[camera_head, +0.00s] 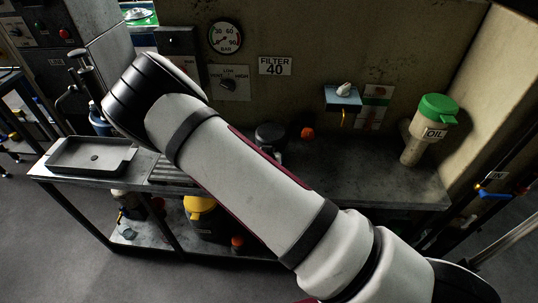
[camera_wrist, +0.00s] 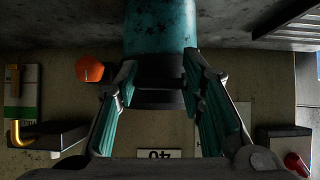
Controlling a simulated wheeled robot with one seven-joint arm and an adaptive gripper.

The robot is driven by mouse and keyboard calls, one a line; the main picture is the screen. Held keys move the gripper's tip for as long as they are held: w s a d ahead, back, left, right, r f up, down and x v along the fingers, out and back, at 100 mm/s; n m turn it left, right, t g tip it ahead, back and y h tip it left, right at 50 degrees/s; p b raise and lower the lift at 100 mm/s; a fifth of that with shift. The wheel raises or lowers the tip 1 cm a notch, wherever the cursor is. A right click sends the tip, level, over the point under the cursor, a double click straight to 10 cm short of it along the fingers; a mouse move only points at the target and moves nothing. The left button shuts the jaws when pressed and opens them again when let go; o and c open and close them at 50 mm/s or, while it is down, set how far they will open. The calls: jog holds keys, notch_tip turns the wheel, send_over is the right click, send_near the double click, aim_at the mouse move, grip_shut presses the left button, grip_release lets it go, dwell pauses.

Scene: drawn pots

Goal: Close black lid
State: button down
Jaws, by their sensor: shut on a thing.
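In the wrist view, which is upside down, a teal speckled container (camera_wrist: 160,30) stands on the grey bench top. Its black lid (camera_wrist: 158,98) is at its mouth, between my fingers. My gripper (camera_wrist: 161,78) has one teal-padded finger on each side and is shut on the black lid. Whether the lid is fully seated cannot be told. In the head view my arm hides most of this spot; a dark rounded shape shows just beyond the arm, and I cannot tell whether it is lid or gripper.
An orange knob-like thing (camera_head: 307,133) is near the wall right of the dark shape. A green-lidded oil container (camera_head: 434,117) stands at the bench's right end. A metal tray (camera_head: 62,166) lies at the left end. A small shelf (camera_head: 343,98) juts from the wall. The bench's right middle is clear.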

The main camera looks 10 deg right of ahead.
jog(key=c, duration=1.2)
grip_release()
jog(key=shift+w+d+f, duration=0.2)
jog(key=shift+w+d, duration=0.05)
jog(key=shift+o, duration=0.8)
jog(key=shift+w, duration=0.1)
jog(key=shift+a+r, duration=0.1)
jog(key=shift+a, duration=0.05)
jog(key=shift+s+r, duration=0.1)
jog(key=shift+s, duration=0.15)
jog(key=v, duration=1.1)
jog(key=shift+s+r, duration=0.15)
jog(key=shift+s, duration=0.1)
